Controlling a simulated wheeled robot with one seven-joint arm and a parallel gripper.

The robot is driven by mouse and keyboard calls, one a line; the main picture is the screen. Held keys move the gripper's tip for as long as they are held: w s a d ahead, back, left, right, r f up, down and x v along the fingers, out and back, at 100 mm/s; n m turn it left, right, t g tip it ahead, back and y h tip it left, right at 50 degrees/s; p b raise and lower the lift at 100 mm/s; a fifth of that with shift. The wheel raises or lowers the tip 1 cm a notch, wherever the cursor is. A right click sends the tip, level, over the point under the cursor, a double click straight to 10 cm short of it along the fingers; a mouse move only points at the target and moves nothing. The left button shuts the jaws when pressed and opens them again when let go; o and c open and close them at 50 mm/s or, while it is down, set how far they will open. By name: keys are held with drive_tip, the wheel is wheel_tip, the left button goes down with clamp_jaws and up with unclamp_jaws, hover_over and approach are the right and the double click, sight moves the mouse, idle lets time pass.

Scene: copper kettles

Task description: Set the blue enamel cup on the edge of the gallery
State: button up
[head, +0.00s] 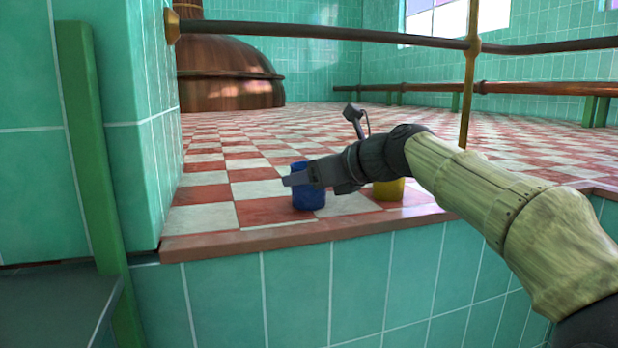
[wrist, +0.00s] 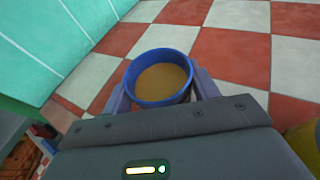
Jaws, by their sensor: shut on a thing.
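The blue enamel cup (head: 309,198) is upright at the front of the red and white tiled gallery floor (head: 213,216), just behind its reddish front edge (head: 250,241). My gripper (head: 300,179) is shut on the cup, reaching in from the right. In the wrist view the two fingers (wrist: 162,88) lie on either side of the cup (wrist: 163,103), which shows a brownish yellow inside. The cup's base is at or very near the tiles; I cannot tell whether it touches.
A yellow vessel (head: 390,189) stands right of the blue cup, partly hidden by my gripper. A rail (head: 330,33) with a brass post (head: 470,75) crosses above. A green tiled wall (head: 150,120) stands at left. A copper kettle (head: 228,70) is at the back.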

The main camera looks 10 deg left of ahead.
drive_tip(key=o, duration=1)
drive_tip(key=b+v, duration=0.3)
drive_tip(key=v, duration=0.8)
drive_tip(key=shift+d+r, duration=0.1)
drive_tip(key=shift+s+d+r, duration=0.15)
drive_tip(key=shift+s+d, duration=0.05)
drive_tip(key=shift+s, duration=0.1)
drive_tip(key=shift+w+d, duration=0.15)
drive_tip(key=shift+d, duration=0.15)
drive_tip(key=shift+a, duration=0.15)
